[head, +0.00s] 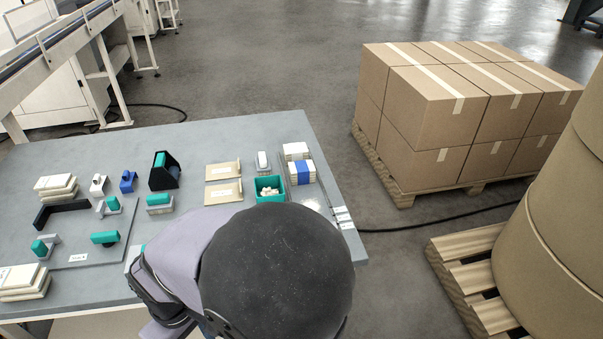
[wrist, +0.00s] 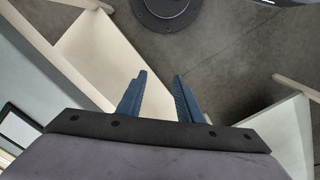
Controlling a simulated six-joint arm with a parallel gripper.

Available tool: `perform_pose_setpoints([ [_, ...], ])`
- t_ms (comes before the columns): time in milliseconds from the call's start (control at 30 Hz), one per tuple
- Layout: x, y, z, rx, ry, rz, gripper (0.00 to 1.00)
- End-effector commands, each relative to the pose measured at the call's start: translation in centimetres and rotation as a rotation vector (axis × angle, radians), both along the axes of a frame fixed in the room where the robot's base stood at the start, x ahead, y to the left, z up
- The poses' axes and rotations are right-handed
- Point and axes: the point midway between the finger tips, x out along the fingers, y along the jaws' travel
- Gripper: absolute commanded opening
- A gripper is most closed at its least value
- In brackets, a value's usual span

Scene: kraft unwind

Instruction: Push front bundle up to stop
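Several cream stacks lie on the grey table (head: 200,133). One stack (head: 23,282) is at the table's front left, and another stack (head: 55,187) lies further back beside a black L-shaped bracket (head: 62,213). At the right, a cream bundle with a blue band (head: 302,172) lies in front of a cream bundle with a white band (head: 296,151). I cannot tell for sure which is the front bundle or which part is the stop. My gripper (wrist: 159,85) shows two blue fingers apart with nothing between them. It is hidden in the head view.
A teal bin (head: 269,184) with pale pieces stands left of the banded bundle. Tan packs (head: 223,193), a black holder (head: 164,172) and small teal-topped parts are spread over the table. Boxes (head: 435,105) on a pallet stand at right. My arm covers the table's front middle.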

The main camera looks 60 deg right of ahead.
Motion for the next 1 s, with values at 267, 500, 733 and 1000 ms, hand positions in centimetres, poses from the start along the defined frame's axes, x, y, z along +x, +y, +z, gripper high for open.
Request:
perform_pose_setpoints([
  [267,0.0,0.0,0.0,0.000,0.000,0.000,0.33],
  [500,0.2,-0.2,0.3,-0.001,-0.004,-0.013,0.00],
  [733,2.5,-2.6,2.9,-0.012,-0.069,-0.171,0.00],
  [1000,7.4,-11.7,8.4,-0.042,-0.277,-0.593,0.00],
])
